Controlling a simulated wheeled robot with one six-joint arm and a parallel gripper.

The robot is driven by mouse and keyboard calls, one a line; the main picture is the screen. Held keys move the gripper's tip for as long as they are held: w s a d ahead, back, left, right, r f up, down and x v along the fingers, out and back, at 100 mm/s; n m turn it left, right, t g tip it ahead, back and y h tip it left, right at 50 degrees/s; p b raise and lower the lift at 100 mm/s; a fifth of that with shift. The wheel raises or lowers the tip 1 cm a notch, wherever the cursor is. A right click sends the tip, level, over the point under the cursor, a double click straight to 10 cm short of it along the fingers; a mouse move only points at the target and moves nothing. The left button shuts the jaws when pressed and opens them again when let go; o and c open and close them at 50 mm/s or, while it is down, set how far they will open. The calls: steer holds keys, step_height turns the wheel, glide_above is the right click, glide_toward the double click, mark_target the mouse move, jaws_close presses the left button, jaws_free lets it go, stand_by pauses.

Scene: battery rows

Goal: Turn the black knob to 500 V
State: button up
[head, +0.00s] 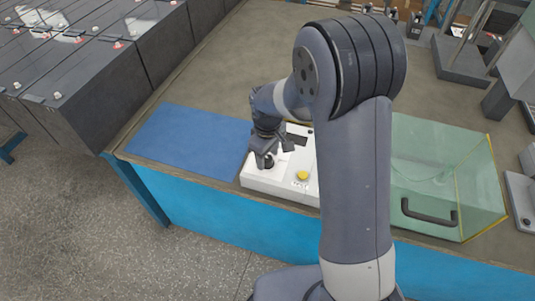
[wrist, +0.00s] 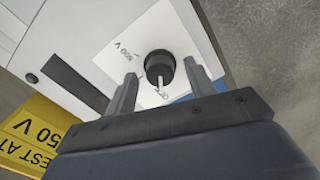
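The black knob (wrist: 160,64) sits on a white plate on the white tester (head: 255,178). Its pale pointer is toward the bottom of the wrist view, near a small label that seems to read OFF. A label that seems to end in "50 V" (wrist: 126,50) lies to the upper left of the knob. My gripper (wrist: 160,70) is open, one finger on each side of the knob, with gaps visible; contact cannot be told. In the head view my gripper (head: 266,157) is over the tester's left part and mostly hides the knob.
A yellow sign (wrist: 35,130) reads "TEST AT" and a figure ending in "50 V". A yellow button (head: 303,175) is on the tester. A blue mat (head: 190,140) lies left; a clear green-tinted box (head: 440,165) with a dark handle stands right. Black battery blocks (head: 100,90) stand farther left.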

steer(key=c, duration=0.9)
steer(key=shift+m, duration=0.4)
steer(key=m, duration=0.4)
steer(key=m+b, duration=0.1)
steer(key=m, duration=1.1)
steer(key=shift+m, duration=0.4)
steer(key=m, duration=0.6)
steer(key=shift+m, duration=0.3)
